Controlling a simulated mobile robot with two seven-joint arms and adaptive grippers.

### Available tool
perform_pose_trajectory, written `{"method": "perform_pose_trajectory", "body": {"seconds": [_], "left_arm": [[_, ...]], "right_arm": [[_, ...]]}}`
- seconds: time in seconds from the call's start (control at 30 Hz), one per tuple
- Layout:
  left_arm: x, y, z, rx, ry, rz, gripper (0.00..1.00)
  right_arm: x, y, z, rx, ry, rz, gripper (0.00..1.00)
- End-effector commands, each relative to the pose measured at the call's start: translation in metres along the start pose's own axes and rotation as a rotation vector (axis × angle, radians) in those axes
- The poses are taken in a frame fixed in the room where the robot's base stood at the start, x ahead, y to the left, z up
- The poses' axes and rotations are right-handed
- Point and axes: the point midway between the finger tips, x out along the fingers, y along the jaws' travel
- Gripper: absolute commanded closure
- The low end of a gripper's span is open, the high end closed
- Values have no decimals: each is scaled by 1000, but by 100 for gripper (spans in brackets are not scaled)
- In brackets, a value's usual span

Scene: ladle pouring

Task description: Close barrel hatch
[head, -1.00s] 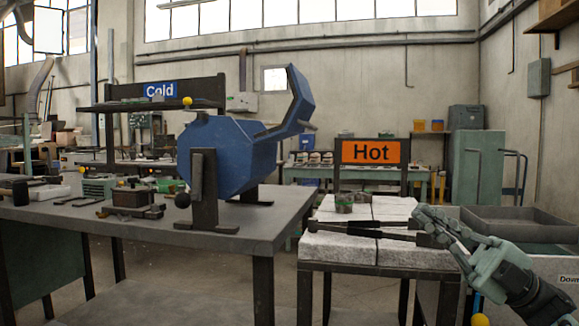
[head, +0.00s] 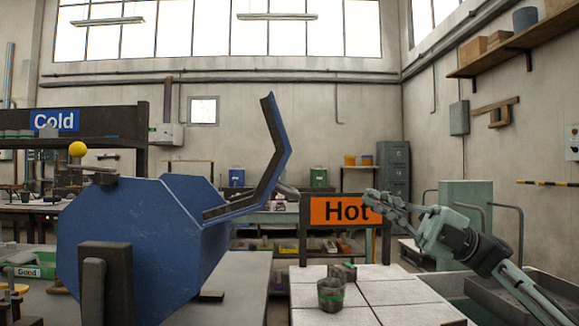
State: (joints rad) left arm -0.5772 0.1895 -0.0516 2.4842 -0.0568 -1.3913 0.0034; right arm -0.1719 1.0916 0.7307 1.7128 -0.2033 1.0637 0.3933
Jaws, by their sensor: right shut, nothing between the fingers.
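The blue barrel (head: 145,235) sits in a dark stand on the grey bench at the left. Its hatch (head: 281,152) is open, rising bent above the barrel's right side with its dark inner face showing. A handle sticks out to the right of the hatch, partly hidden behind it. My right gripper (head: 372,200) is shut and empty, in front of the orange "Hot" sign, to the right of the hatch and apart from it. The barrel's opening is mostly hidden by its wall. My left gripper is not in view.
A dark cup (head: 331,295) with a green band stands on the white-tiled table (head: 400,298). The "Hot" sign (head: 325,211) rises behind it. A dark tray (head: 500,300) lies at the lower right. The space between hatch and right gripper looks clear.

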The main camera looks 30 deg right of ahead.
Motion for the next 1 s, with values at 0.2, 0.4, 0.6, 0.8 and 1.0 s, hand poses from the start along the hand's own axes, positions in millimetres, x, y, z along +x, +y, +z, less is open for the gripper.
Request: {"method": "perform_pose_trajectory", "body": {"seconds": [0.2, 0.4, 0.6, 0.8, 1.0], "left_arm": [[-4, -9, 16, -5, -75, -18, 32], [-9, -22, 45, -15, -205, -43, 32], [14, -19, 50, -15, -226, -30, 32], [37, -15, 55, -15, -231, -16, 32], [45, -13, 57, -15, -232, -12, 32]], "right_arm": [[29, 2, -2, -2, 5, -2, 100], [74, 3, -2, -3, 6, -3, 100], [113, 4, -1, -1, 4, 0, 100], [134, 2, -1, -1, 2, 1, 100], [139, 0, 0, 0, 1, 0, 100]]}}
